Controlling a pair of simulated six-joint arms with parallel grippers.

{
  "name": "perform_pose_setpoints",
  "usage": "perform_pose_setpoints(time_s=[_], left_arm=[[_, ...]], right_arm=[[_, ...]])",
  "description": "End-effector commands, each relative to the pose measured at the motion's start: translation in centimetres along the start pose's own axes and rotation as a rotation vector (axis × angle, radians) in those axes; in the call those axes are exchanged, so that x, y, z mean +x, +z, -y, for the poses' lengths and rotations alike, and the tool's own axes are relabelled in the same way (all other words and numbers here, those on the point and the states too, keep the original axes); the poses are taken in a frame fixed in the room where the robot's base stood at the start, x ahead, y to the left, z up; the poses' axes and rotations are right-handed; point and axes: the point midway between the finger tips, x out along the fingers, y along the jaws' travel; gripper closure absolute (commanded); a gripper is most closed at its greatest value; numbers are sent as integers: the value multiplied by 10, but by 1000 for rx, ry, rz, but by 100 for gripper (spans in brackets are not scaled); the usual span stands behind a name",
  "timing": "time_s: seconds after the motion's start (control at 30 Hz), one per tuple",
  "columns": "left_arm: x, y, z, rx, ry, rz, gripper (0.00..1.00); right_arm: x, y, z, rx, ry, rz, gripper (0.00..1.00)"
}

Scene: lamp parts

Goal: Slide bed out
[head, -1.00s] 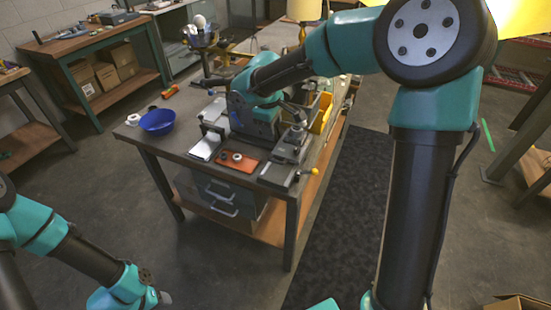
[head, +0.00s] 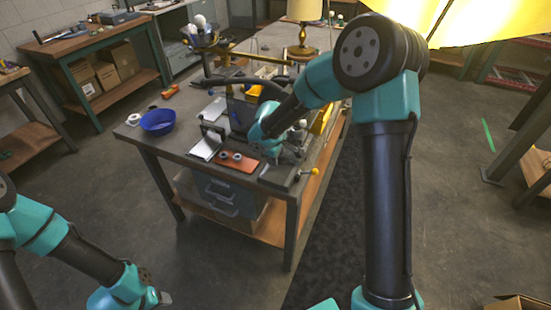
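On the workbench stands a dark grey machine (head: 240,107). A grey metal slide or bed (head: 276,175) reaches toward the bench's front right corner, with a yellow knob (head: 314,171) at its side. My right arm reaches in from the right, and its teal wrist covers much of the machine. The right gripper is hidden behind that wrist or too unclear to pick out; I cannot tell whether it touches the bed. My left gripper (head: 164,298) hangs low at the bottom left, away from the bench; its fingers are too small to read.
An orange plate (head: 237,162) with small round parts lies left of the bed. A white plate (head: 205,148) and a blue bowl (head: 157,122) are farther left. A yellow bin (head: 322,119) stands behind. A lamp (head: 304,20) stands farther back. Floor in front is clear.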

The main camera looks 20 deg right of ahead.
Motion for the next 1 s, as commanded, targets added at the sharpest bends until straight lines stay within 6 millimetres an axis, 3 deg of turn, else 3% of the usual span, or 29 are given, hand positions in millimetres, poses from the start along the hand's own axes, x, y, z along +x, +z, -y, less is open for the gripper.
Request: perform_pose_setpoints(time_s=[0.13, 0.47, 0.87, 1.0], left_arm=[[0, 0, 0, 0, 0, 0, 46], [0, 0, 0, 0, 0, 0, 46], [0, 0, 0, 0, 0, 0, 46], [0, 0, 0, 0, 0, 0, 46]], right_arm=[[12, 1, 0, 1, -1, 2, 61], [14, 0, 0, 0, -1, 0, 62], [14, 0, 0, 0, 0, 0, 100], [14, 0, 0, 1, 0, 0, 100]])
